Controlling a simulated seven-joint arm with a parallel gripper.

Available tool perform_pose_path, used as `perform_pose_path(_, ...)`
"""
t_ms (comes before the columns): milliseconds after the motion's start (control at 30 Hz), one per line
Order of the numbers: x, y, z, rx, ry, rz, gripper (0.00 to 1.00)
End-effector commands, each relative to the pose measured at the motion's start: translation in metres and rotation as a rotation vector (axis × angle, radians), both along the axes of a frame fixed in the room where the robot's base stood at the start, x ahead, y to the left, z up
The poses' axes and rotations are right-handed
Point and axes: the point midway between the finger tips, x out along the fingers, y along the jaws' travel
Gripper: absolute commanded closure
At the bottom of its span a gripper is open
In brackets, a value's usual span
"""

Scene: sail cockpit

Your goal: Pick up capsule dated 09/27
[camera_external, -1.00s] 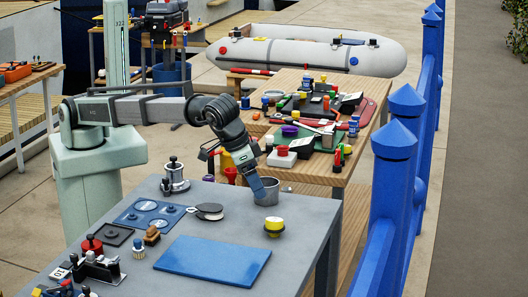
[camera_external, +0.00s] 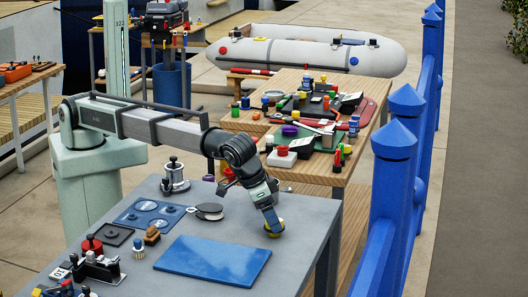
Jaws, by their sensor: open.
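The jaws are open. No date can be read on either piece, so I cannot tell which one is dated 09/27.
A blue mat (camera_external: 212,262) lies on the grey table, left of my gripper. A dark round disc (camera_external: 210,211), a metal pot (camera_external: 175,176) and a blue plate (camera_external: 150,213) are behind it. Blue posts (camera_external: 392,160) stand beyond the right edge.

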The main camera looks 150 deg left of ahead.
Motion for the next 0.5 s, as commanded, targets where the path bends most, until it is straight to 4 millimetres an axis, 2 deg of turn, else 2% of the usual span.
perform_pose_path(200, 0.002, 0.01, -0.024, 0.0, 0.0, 0.0, 0.21)
perform_pose_path(433, 0.003, 0.01, -0.026, 0.0, 0.0, 0.0, 0.21)
perform_pose_path(500, 0.003, 0.01, -0.025, 0.0, 0.0, 0.0, 0.27)
